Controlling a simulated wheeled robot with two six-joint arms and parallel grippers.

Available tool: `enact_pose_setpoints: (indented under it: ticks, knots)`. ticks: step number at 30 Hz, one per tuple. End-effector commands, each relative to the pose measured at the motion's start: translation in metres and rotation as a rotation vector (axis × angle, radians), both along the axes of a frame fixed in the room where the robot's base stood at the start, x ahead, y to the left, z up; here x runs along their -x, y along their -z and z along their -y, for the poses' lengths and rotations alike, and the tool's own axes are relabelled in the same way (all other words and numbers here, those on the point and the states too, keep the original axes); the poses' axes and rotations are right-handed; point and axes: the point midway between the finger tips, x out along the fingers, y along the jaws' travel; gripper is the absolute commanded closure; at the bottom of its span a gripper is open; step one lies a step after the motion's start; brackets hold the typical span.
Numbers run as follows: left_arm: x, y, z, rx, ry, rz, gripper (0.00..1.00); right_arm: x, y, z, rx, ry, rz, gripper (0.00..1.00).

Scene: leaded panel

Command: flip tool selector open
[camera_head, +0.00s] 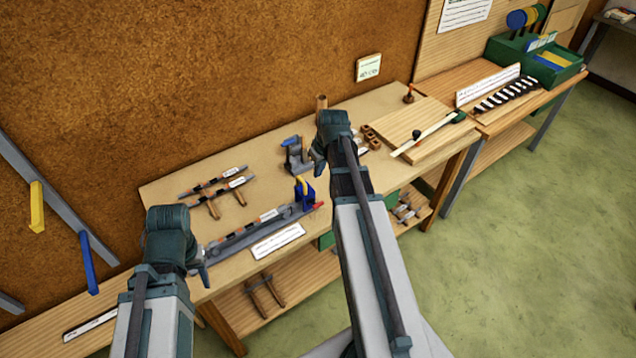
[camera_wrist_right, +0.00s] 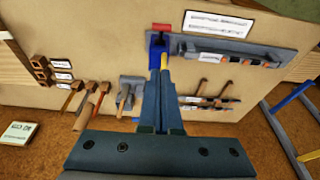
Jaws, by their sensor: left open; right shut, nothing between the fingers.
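A long grey base plate (camera_head: 240,240) lies near the bench's front edge, with a dark, orange and white banded rod along it. At its right end stands a blue bracket (camera_head: 308,197) with a yellow piece and a red tip; this looks like the tool selector. In the right wrist view the blue bracket (camera_wrist_right: 155,47) and red piece (camera_wrist_right: 161,27) sit just beyond my right fingertips. My right gripper (camera_wrist_right: 162,82) is shut and empty; the yellow piece shows right at its tips, contact unclear. My left gripper (camera_head: 203,275) is open at the plate's left end.
Several hammer-like tools (camera_head: 215,190) lie behind the plate. A grey holder (camera_head: 296,157) stands behind the bracket. A white label (camera_head: 278,243) lies in front of the plate. A wooden board (camera_head: 412,127) lies at the bench's right; a corkboard wall rises behind.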

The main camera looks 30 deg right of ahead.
Motion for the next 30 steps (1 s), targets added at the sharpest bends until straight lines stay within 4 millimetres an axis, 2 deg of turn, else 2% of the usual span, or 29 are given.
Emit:
enact_pose_setpoints:
  ticks: [8, 24, 30]
  knots:
    - [0.000, 0.028, 0.000, 0.000, -0.001, 0.001, 0.50, -0.007, 0.028, 0.000, 0.000, 0.000, 0.001, 1.00]
    - [0.000, 0.104, 0.000, -0.002, 0.015, 0.000, 0.50, -0.027, 0.104, -0.002, 0.000, 0.000, 0.001, 1.00]
    - [0.000, 0.125, 0.000, -0.002, 0.013, 0.000, 0.50, -0.009, 0.125, -0.001, 0.000, 0.000, 0.001, 1.00]
